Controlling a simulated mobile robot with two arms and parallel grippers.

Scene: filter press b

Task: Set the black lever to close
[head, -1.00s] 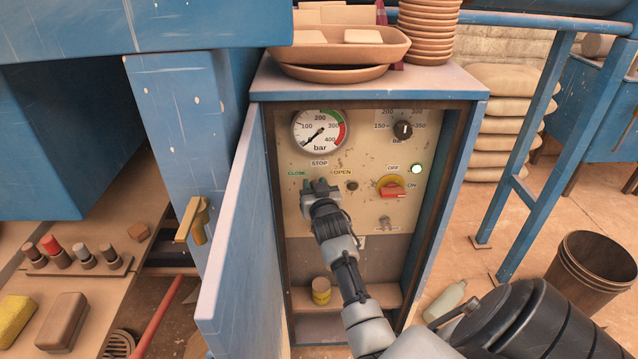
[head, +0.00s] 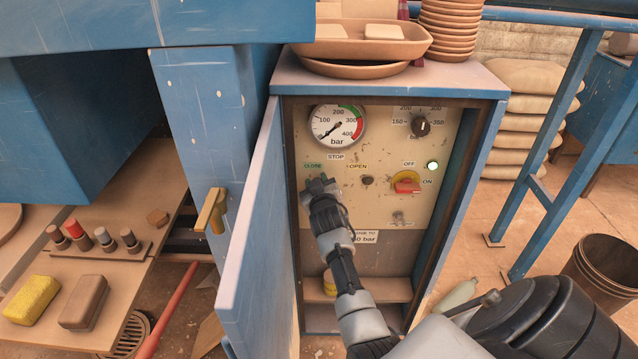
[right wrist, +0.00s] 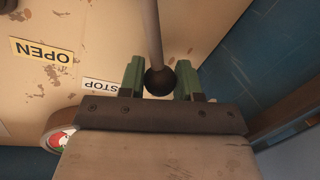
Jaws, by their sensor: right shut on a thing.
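The black lever's round knob (right wrist: 159,80) and its grey rod show in the right wrist view, with the knob between my right gripper's green fingers. My right gripper (head: 321,183) is shut on the knob. In the head view it covers the lever, on the control panel (head: 385,142) below and between the CLOSE label (head: 313,168) and the STOP label (head: 336,156), nearer CLOSE. The OPEN label (head: 357,166) is to its right. In the wrist view the OPEN and STOP labels appear upside down. My left gripper is not in view.
The panel sits in a blue cabinet with its door (head: 252,235) open on the left. Clay trays (head: 361,44) lie on top.

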